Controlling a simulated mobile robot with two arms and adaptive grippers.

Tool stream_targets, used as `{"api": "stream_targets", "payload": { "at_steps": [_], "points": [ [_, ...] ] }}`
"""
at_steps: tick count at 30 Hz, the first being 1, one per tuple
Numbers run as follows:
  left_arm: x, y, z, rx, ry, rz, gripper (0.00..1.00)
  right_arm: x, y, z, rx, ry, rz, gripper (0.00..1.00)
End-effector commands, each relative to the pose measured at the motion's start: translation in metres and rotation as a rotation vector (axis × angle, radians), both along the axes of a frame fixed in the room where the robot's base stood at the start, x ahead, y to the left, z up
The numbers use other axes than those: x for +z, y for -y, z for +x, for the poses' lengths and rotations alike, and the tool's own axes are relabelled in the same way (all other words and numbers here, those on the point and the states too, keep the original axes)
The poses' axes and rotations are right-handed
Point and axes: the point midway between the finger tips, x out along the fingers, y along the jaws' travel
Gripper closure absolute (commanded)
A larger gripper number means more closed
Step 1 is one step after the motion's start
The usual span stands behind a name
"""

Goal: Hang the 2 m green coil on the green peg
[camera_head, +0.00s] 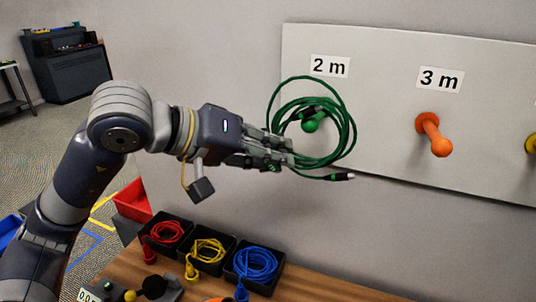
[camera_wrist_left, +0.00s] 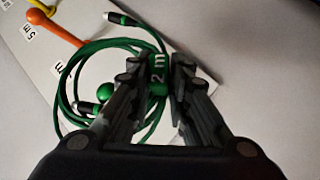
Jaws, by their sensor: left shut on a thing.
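The green coil (camera_head: 320,163) hangs in front of the white board, its loops around the green peg (camera_head: 313,121) in the picture. My left gripper (camera_head: 284,156) is shut on the coil at its lower left side. My right gripper is not in view.
On the board (camera_head: 385,60), an orange peg (camera_head: 434,137) under the "3 m" label (camera_head: 440,78) stands right of the coil. Below, bins with red (camera_head: 165,235), yellow (camera_head: 208,250) and blue (camera_head: 255,264) cables stand on the wooden table (camera_head: 318,289).

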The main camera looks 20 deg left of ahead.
Motion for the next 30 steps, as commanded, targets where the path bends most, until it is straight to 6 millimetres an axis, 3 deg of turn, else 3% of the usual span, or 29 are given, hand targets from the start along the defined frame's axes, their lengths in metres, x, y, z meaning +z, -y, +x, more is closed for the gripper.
{"api": "stream_targets", "payload": {
  "at_steps": [30],
  "points": [
    [-0.008,0.000,0.071,0.000,-0.001,-0.002,1.00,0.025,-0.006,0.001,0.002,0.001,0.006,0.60]
  ]
}}
